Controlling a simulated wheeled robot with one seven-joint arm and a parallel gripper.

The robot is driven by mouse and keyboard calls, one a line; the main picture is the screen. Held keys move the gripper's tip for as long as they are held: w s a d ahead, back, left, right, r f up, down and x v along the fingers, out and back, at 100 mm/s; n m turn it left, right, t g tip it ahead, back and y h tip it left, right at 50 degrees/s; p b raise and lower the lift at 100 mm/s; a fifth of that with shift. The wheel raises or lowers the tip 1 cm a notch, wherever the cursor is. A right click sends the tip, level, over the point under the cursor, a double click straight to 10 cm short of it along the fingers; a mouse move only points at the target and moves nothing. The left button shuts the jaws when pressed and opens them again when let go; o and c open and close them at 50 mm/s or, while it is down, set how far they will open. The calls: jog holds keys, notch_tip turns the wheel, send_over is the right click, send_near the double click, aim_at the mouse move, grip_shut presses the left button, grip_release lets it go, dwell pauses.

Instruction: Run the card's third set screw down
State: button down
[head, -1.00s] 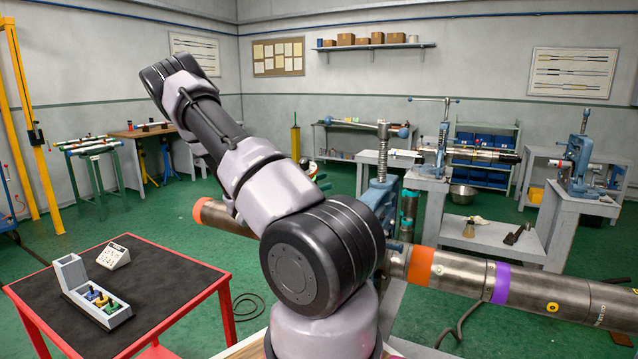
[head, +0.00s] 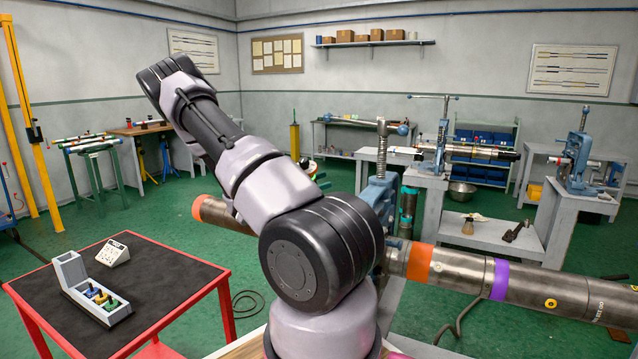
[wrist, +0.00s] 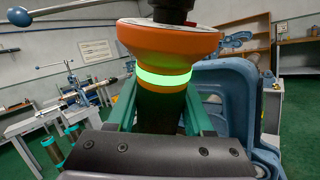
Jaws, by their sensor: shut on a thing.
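In the wrist view my gripper (wrist: 158,112) has two green fingers shut around the dark body of a tool. The tool (wrist: 170,38) has a wide orange flange and a glowing green ring, with a dark part above the flange at the top edge. In the head view my arm hides the gripper. A steel pipe (head: 455,271) with orange and purple bands lies at right; a yellow-ringed spot (head: 551,303) shows on it. The card (head: 111,254), small and white, stands on the red table; its marks are too small to read. I cannot tell which screw is third.
A grey tray (head: 72,273) with blue, yellow and green pieces sits on the red table (head: 165,290). A blue vise (head: 380,195) with a tall screw stands behind the pipe, partly hidden by my arm. In the wrist view a blue casting (wrist: 235,85) is close at right.

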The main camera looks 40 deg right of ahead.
jog(key=shift+w+d+f, duration=0.1)
jog(key=shift+d+f, duration=0.05)
jog(key=shift+f, duration=0.2)
dwell(1.7)
jog(key=shift+r, duration=0.2)
dwell(0.5)
